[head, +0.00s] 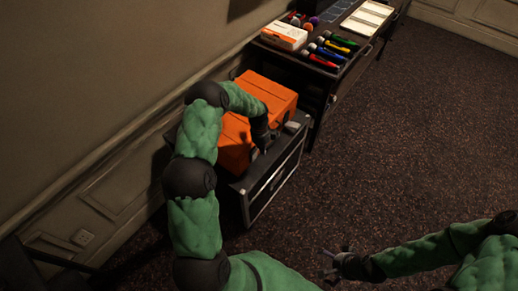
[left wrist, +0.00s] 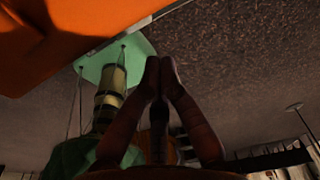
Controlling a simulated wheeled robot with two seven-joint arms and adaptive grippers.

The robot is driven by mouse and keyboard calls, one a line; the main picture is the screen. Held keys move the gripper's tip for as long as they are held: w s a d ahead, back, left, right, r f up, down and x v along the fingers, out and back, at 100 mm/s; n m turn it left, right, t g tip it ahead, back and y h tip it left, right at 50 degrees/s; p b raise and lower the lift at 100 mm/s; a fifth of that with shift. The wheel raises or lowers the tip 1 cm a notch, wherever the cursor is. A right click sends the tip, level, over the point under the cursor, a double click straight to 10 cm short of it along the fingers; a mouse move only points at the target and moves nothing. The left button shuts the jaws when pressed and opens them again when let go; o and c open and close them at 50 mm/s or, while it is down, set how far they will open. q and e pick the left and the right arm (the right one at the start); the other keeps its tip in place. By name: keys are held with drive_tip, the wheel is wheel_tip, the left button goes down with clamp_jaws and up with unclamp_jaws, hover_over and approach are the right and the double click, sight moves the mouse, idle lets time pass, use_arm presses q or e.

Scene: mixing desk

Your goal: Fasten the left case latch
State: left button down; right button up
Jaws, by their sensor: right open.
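The orange case (head: 268,93) sits on top of a dark box with pale edges (head: 277,180). My left arm crosses in front of the orange case and hides its middle. My left gripper (head: 262,151) is at the front side of the case, low near the box top. In the left wrist view its fingertips (left wrist: 160,62) come together with nothing visible between them, and the orange case (left wrist: 60,30) fills the upper left. I cannot make out the left latch in either view. My right gripper (head: 330,262) is open and empty over the floor, away from the case.
A dark desk (head: 310,70) stands beyond the case, with a white box (head: 284,36), several coloured-handled tools (head: 332,50) and white trays on it. The wall (head: 90,90) runs close along the left. The carpet (head: 400,150) on the right is clear.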

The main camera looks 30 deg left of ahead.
use_arm(q)
wheel_tip(320, 180, up, 10)
drive_tip(key=a+p, duration=0.1)
drive_tip(key=shift+a+f, duration=0.2)
drive_tip(key=shift+f, duration=0.05)
